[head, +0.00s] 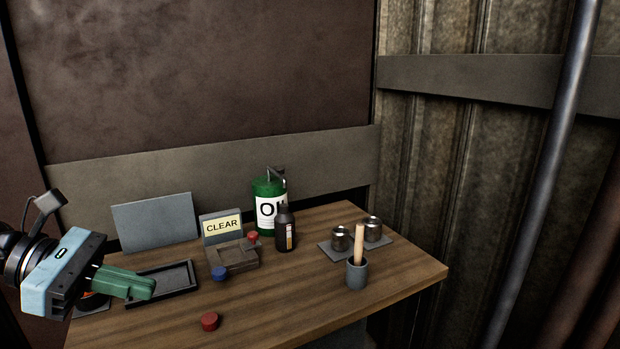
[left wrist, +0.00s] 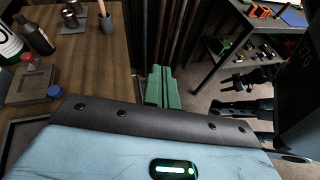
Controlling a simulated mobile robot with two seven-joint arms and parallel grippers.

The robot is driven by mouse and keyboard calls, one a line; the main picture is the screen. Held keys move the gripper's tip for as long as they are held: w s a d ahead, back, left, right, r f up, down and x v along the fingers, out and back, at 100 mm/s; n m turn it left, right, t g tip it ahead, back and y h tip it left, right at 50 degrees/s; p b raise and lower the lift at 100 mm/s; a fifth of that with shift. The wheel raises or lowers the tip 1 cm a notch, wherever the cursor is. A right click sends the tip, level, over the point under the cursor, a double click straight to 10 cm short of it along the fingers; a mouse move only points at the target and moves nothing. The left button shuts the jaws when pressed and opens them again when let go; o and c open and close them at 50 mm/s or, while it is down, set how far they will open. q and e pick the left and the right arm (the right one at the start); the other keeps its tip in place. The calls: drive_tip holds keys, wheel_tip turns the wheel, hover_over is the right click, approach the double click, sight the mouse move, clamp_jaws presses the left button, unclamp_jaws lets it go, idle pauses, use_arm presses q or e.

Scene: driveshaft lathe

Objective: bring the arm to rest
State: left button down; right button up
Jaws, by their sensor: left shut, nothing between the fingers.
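My left gripper (head: 146,289) comes in from the left in the head view, with a light blue body and green fingers. The fingers are shut together with nothing between them. They hang over the left end of the wooden table (head: 340,309), above or beside a dark tray (head: 178,279); the exact height is unclear. In the left wrist view the green fingers (left wrist: 163,88) are closed beyond the black edge of the gripper body, to the right of the table.
On the table are a green oil can (head: 267,208), a dark bottle (head: 285,231), a CLEAR sign (head: 221,227), a red cap (head: 210,322), a blue cap (head: 219,273), a grey cup (head: 356,273) with a wooden handle and two metal cups (head: 373,229). A shelf (left wrist: 214,62) stands beyond the floor.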

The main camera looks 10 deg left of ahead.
use_arm(q)
drive_tip(key=s+d+f+n+t+y+p, duration=0.1)
drive_tip(key=s+f+n+t+y+p, duration=0.15)
drive_tip(key=f+n+t, duration=0.75)
drive_tip(key=s+d+f+n+t+y+p, duration=0.1)
drive_tip(key=f+n+t+y+p, duration=0.2)
drive_tip(key=f+n, duration=1.45)
drive_tip(key=s+d+f+n+g+y+p, duration=0.1)
drive_tip(key=s+d+f+n+g, duration=0.2)
drive_tip(key=s+n, duration=0.4)
drive_tip(key=s+d+f+n+g+y+p, duration=0.1)
drive_tip(key=s+d+f+n+g+y, duration=0.1)
drive_tip(key=s+f+n, duration=0.3)
drive_tip(key=s+d+f+n+g+y, duration=0.1)
drive_tip(key=s+d+f+n+g, duration=0.3)
drive_tip(key=s+n, duration=0.5)
drive_tip(key=shift+s+g+y+p, duration=0.3)
drive_tip(key=shift+s+y+p, duration=0.05)
drive_tip(key=shift+s+p, duration=0.05)
use_arm(e)
drive_tip(key=w+r+t, duration=0.1)
drive_tip(key=w+r, duration=0.3)
drive_tip(key=r, duration=0.6)
drive_tip(key=shift+w+d+t, duration=0.4)
use_arm(q)
drive_tip(key=shift+a+r, duration=0.1)
use_arm(e)
drive_tip(key=shift+w+a+r, duration=0.1)
